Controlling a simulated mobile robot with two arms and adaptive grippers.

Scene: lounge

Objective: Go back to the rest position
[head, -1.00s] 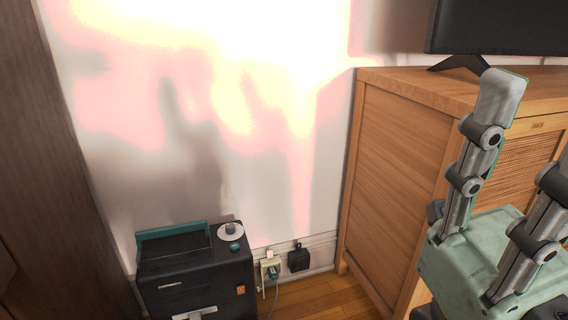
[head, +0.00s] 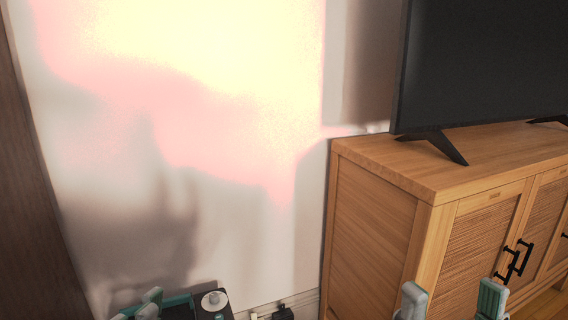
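My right gripper (head: 450,299) shows at the bottom right of the head view. Its two grey and green fingertips stand well apart with nothing between them, in front of the wooden cabinet. Grey-green fingertips of my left gripper (head: 147,304) just show at the bottom left, in front of the black machine. Most of that gripper is below the picture, so its opening is unclear.
The black machine (head: 212,305) with a round white dial is at the bottom edge by the wall. A wooden cabinet (head: 375,220) bears a large black screen (head: 480,70) on the right. A dark wooden panel (head: 30,200) is at the left. Black plugs (head: 283,313) sit low on the wall.

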